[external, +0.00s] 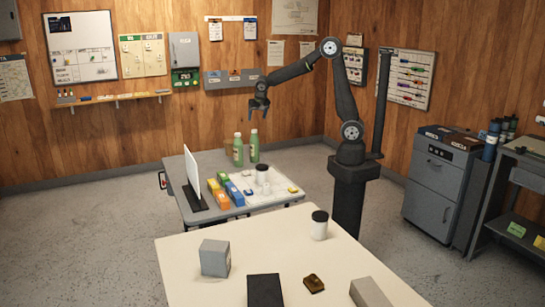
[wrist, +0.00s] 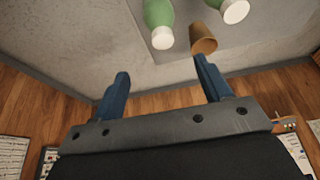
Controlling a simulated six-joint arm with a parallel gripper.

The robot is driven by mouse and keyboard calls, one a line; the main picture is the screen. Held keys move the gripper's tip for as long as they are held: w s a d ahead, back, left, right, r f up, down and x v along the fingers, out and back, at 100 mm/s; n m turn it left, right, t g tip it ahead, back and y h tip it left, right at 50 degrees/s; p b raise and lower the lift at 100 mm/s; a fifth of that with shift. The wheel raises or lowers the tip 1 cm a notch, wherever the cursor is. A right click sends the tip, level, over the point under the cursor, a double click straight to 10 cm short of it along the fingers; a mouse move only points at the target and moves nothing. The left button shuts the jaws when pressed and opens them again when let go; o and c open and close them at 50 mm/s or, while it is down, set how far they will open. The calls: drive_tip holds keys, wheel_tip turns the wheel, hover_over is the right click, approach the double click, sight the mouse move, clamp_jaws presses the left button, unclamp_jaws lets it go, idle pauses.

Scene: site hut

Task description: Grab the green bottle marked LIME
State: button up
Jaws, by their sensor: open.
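Two green bottles with white caps stand upright side by side at the far edge of the grey table: a left one (external: 238,150) and a right one (external: 254,147). In the wrist view two green bottles show at the top edge, one near the middle (wrist: 158,14) and one further right (wrist: 236,10), both cut off by the frame. Their label text is too small or hidden, so I cannot tell which is LIME. My gripper (external: 259,108) is above and beyond the bottles, apart from them. In the wrist view my gripper (wrist: 162,84) is open, with nothing between its blue fingers.
A brown cup (wrist: 204,40) stands close to the bottles. The grey table (external: 181,178) also bears a white upright panel (external: 192,170), orange and blue boxes (external: 227,190), and a white tray (external: 270,198) with small items. A cream table (external: 185,265) is in front.

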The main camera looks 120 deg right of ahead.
sight(254, 134)
drive_tip(key=x, duration=0.8)
drive_tip(key=shift+w+a+x, duration=0.15)
drive_tip(key=shift+a+x, duration=0.05)
drive_tip(key=shift+x, duration=1.1)
drive_tip(key=shift+w+a+x, duration=0.15)
drive_tip(key=shift+x, duration=1.1)
drive_tip(key=c, duration=1.4)
